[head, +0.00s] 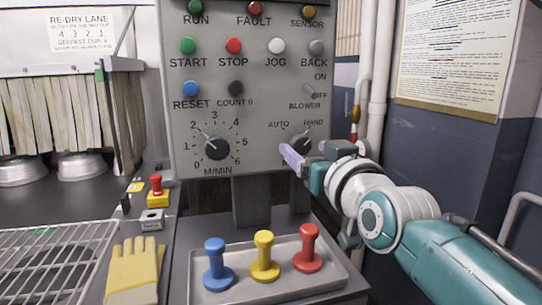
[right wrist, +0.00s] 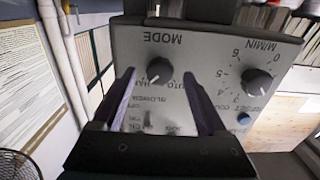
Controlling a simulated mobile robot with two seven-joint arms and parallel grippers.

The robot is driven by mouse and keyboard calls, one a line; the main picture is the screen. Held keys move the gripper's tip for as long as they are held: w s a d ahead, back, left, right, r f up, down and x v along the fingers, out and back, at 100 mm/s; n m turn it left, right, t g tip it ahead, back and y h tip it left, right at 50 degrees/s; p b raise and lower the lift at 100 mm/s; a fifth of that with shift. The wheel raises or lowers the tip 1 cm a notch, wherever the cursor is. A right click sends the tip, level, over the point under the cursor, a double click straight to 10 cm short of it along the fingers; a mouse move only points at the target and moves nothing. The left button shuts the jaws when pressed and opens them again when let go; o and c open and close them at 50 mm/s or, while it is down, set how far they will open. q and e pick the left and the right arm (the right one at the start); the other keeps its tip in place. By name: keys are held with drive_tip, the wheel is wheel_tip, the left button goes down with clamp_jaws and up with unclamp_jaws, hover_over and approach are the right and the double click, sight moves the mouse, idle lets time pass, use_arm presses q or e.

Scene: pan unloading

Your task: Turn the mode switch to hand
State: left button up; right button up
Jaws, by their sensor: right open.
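The mode switch is a dark round knob (head: 300,141) low on the right of the grey control panel (head: 262,160), between the AUTO and HAND labels. Its light pointer mark appears to lean up and right, towards HAND. In the right wrist view the knob (right wrist: 160,70) shows upside down, with the MODE label above it. My right gripper (head: 303,148) is open, its purple fingers (right wrist: 160,74) on either side of the knob. A gap shows between each finger and the knob; how deep the fingers reach is unclear. My left gripper is not in view.
A speed knob (head: 217,148) and several push buttons share the panel; the blower toggle (head: 311,91) is above the mode switch. A tray (head: 335,287) with blue, yellow and red handled pegs stands below. White pipes (head: 378,70) run close on the right.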

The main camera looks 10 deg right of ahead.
drive_tip(key=s, duration=0.8)
drive_tip(key=shift+d+p, duration=0.15)
drive_tip(key=shift+p, duration=0.3)
drive_tip(key=shift+s, duration=0.1)
drive_tip(key=s+f+n+g+p, duration=0.1)
drive_tip(key=s+f+g+p, duration=0.3)
drive_tip(key=s, duration=0.6)
drive_tip(key=s+f+g, duration=0.1)
drive_tip(key=s+g, duration=0.5)
drive_tip(key=s, duration=0.4)
drive_tip(key=s+f+n+g+p, duration=0.1)
drive_tip(key=s+f+g+p, duration=0.2)
drive_tip(key=s, duration=0.7)
wheel_tip(320, 180, up, 38)
drive_tip(key=g+p, duration=0.1)
drive_tip(key=p, duration=3.5)
drive_tip(key=shift+w+d+p, duration=0.15)
drive_tip(key=shift+d+p, duration=0.15)
drive_tip(key=shift+d, duration=0.15)
drive_tip(key=shift+o, duration=0.3)
